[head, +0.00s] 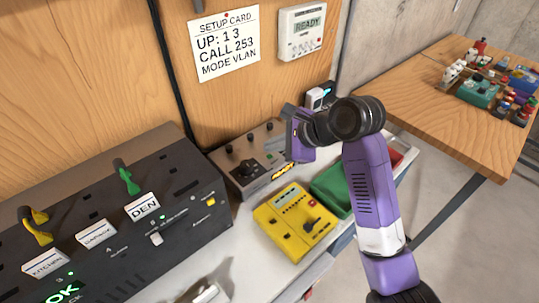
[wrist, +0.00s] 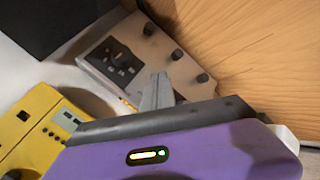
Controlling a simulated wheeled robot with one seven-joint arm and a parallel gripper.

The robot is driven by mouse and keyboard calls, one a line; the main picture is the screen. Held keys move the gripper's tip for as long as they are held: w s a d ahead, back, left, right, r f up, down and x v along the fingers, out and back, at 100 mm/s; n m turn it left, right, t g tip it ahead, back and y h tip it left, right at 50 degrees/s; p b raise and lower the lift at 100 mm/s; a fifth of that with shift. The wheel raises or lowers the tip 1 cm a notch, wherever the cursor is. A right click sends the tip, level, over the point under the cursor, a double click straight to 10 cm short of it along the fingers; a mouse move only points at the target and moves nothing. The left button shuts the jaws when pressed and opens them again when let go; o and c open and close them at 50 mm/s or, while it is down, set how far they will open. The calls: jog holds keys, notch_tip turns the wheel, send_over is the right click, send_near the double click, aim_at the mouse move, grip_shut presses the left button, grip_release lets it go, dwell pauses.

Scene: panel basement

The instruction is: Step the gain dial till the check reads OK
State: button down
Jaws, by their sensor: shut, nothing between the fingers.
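A brown-grey box (head: 245,160) with a large black dial and several small black knobs stands against the wooden wall. In the head view the fingers are hidden by my purple hand.
A yellow box (head: 294,222) and green tray (head: 330,188) sit in front. A setup card (head: 225,43) and a READY wall display (head: 309,28) hang above. A cluttered wooden table (head: 440,50) stands right.

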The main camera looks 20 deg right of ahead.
aim_at(273, 159)
jog(key=shift+f+p, duration=0.15)
jog(key=shift+p, duration=0.15)
dwell(0.5)
jog(key=shift+f, duration=0.3)
jog(key=shift+f+p, duration=0.3)
jog(key=shift+f, duration=0.1)
dwell(0.8)
jog(key=shift+r, duration=0.15)
jog(key=shift+r+p, duration=0.7)
jog(key=shift+p, duration=0.65)
notch_tip(273, 159, up, 3)
jog(key=p, duration=0.3)
jog(key=shift+p, duration=0.4)
notch_tip(273, 159, up, 2)
jog(key=shift+p, duration=0.65)
